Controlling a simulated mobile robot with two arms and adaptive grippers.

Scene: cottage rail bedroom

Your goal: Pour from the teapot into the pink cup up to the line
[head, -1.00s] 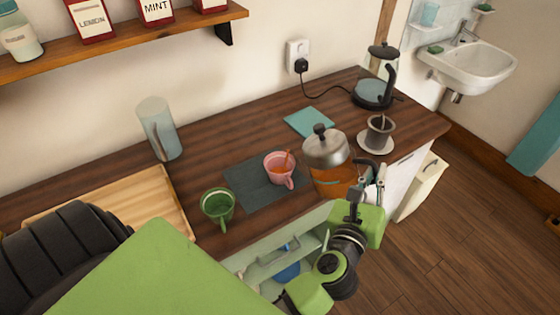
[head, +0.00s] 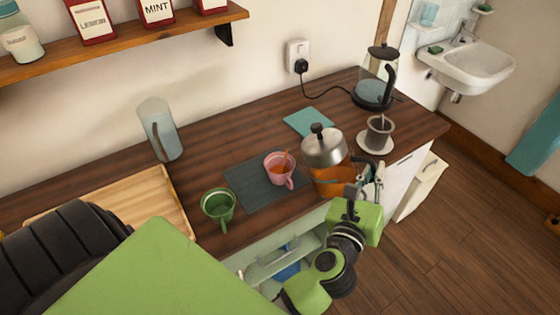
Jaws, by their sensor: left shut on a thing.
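The teapot (head: 333,180), with a metal domed lid, a black knob and amber contents, is at the counter's front edge. My left gripper (head: 365,182) is shut on its handle side, at the right of the pot. I cannot tell whether its base touches the counter, and its spout is not clear. The pink cup (head: 270,172) stands upright on a dark mat, left of the teapot and apart from it. An orange streak shows inside the cup; its fill line and level are too small to tell. My right gripper is not in view.
A green cup (head: 218,206) stands left of the dark mat (head: 238,179). A grey cup on a saucer (head: 376,144), a teal cloth (head: 309,122) and a kettle (head: 374,93) are behind the teapot. A glass (head: 160,131) and wooden tray (head: 150,197) are at left.

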